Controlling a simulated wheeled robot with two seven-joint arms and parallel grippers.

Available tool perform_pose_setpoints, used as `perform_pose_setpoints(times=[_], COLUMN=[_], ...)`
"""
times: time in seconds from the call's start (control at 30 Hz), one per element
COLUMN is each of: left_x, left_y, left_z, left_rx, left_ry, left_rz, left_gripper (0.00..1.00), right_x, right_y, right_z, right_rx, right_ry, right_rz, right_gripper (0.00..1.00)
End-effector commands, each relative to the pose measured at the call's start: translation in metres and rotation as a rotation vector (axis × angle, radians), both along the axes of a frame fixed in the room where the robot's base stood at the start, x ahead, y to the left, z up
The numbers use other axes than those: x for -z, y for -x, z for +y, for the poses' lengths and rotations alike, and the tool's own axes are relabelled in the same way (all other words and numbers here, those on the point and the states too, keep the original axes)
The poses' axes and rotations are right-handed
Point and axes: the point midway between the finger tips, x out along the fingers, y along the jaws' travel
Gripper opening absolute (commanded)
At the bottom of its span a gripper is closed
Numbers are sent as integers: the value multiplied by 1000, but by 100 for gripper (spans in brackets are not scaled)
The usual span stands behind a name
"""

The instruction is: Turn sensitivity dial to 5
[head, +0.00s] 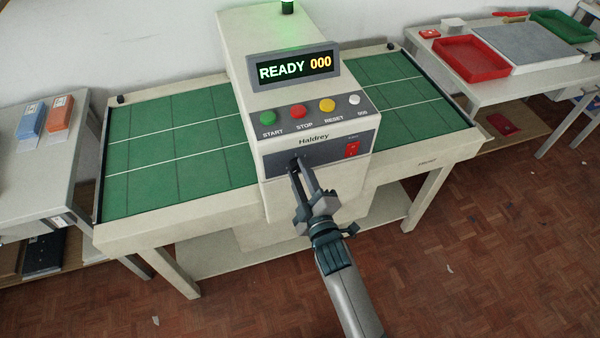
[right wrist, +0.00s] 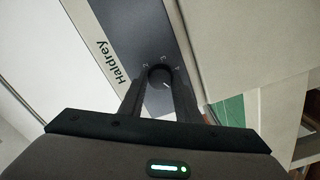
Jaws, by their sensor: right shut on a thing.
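The sensitivity dial (right wrist: 159,76) is a round black knob on the dark grey front strip of the Haldrey machine (head: 243,60). In the right wrist view it sits between the two dark fingers of my right gripper (right wrist: 160,84), which is shut on it. A short white mark shows on the dial, and small pale numerals stand around it, too small to read surely. In the head view my right gripper (head: 297,164) reaches the left part of the front strip, and its fingers hide the dial. My left gripper is in neither view.
The display (head: 293,68) reads READY 000. Green, red, yellow and white buttons sit above the front strip, and a red switch (head: 352,149) is right of the gripper. Green belt surfaces (head: 150,140) flank the machine. Side tables hold boxes and a red tray (head: 470,45).

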Motion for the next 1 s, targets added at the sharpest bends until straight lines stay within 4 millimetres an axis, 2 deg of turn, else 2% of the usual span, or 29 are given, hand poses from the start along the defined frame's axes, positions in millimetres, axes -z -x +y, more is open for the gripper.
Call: perform_pose_setpoints(times=[0.2, 0.23, 0.3, 0.73, 0.87, 1.0], left_x=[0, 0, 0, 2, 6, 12], left_y=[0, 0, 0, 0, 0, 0], left_z=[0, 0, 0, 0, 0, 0], left_rx=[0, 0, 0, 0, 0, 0], left_ry=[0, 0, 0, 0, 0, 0], left_rz=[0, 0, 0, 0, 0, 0], left_gripper=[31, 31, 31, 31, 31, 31], right_x=[2, 2, 2, 1, 3, 4], right_y=[1, 0, 0, 4, 14, 33], right_z=[0, 0, 0, -1, -4, -11], right_rx=[0, 0, 0, 0, 0, 0], right_ry=[-1, -1, -1, 0, 1, 2], right_rz=[4, 4, 4, 1, 2, 2], right_gripper=[8, 37, 49, 49, 49, 49])
